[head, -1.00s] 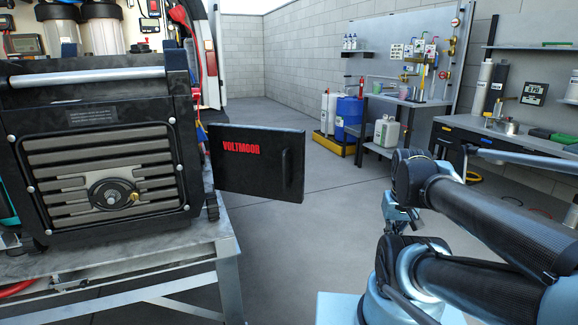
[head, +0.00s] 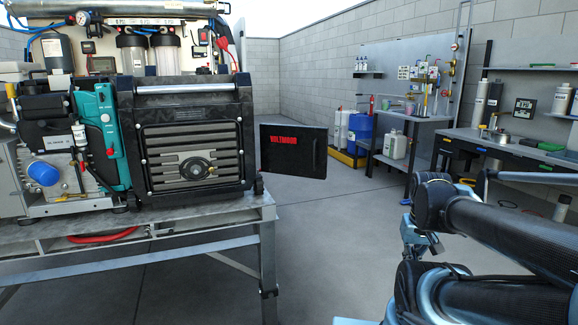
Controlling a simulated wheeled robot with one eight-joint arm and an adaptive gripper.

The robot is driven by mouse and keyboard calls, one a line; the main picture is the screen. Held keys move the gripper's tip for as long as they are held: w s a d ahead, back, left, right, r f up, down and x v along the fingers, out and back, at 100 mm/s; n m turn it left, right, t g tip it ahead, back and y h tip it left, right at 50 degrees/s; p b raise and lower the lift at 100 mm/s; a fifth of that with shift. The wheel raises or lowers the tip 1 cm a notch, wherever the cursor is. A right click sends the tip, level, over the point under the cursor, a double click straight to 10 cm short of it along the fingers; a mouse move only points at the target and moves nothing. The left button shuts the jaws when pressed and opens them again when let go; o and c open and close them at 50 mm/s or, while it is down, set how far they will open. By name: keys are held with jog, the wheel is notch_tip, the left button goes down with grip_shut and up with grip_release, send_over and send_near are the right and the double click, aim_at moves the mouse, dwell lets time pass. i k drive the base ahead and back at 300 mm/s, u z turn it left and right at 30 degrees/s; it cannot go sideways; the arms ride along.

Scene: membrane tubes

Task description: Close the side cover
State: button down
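The side cover (head: 293,151) is a black panel with red VOLTMOOR lettering. It stands swung open to the right of a black machine (head: 194,150) with a grey slatted front and a round knob. The machine sits on a grey metal bench (head: 225,207). The cover's hinge side is beside the machine's right edge, and its handle is near the cover's right end. My arm is at the lower right, apart from the cover. A small end part of it shows, but I cannot make out gripper fingers.
The floor (head: 330,250) between the bench and my arm is clear. A teal unit (head: 99,135) and a pump with a blue cap (head: 43,173) stand left of the machine. A blue drum (head: 359,134) and a workbench (head: 500,147) are at the back right.

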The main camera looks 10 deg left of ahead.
aim_at(297, 151)
jog(key=k, duration=0.55)
jog(key=z, duration=0.45)
jog(key=i, duration=1.35)
jog(key=u, duration=1.9)
jog(key=i, duration=0.45)
jog(key=u, duration=0.05)
jog(key=k, duration=0.45)
jog(key=z, duration=0.3)
